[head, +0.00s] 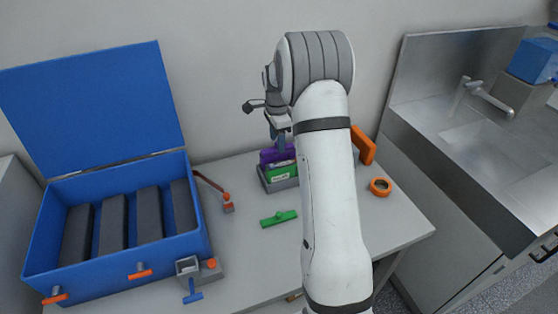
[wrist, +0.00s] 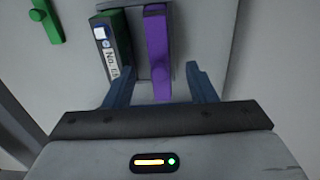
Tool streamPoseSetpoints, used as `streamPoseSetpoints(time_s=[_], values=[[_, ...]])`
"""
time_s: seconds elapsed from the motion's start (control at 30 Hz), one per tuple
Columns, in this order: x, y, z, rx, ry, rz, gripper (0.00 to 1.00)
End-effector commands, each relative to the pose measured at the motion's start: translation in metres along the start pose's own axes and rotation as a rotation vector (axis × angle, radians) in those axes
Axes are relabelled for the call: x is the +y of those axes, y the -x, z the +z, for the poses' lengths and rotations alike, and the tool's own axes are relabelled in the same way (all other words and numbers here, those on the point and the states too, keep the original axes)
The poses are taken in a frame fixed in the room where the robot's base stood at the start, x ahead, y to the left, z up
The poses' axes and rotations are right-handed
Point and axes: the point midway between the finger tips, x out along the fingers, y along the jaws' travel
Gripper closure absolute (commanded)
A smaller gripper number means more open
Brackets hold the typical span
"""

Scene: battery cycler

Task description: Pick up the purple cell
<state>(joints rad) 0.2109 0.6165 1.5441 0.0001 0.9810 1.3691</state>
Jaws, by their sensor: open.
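The purple cell (head: 268,155) stands in a grey holder (head: 284,184) on the table, behind a green cell (head: 281,173). In the wrist view the purple cell (wrist: 157,50) lies between my two open fingers, with the green cell (wrist: 112,48) to its left. My gripper (wrist: 160,88) is open and empty, its fingers on either side of the purple cell's near end. Whether the fingers touch the cell or hang above it I cannot tell. In the head view my arm hides part of the holder, and my gripper (head: 277,138) is just above the purple cell.
A blue case (head: 130,277) with its lid up stands at left, holding several dark blocks. A green bar (head: 279,218) lies before the holder. An orange ring (head: 380,186) and an orange plate (head: 363,145) are to the right. A clamp (head: 194,270) sits at the case's front corner.

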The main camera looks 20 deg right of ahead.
Motion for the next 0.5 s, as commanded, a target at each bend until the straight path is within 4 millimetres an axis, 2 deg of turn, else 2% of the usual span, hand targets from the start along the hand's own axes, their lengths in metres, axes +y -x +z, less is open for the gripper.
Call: streamPoseSetpoints(time_s=[0.33,0.5], values=[[0.001,-0.047,-0.003,-0.001,0.002,0.004,0.49],[0.001,-0.061,-0.003,0.000,0.003,0.001,0.49]])
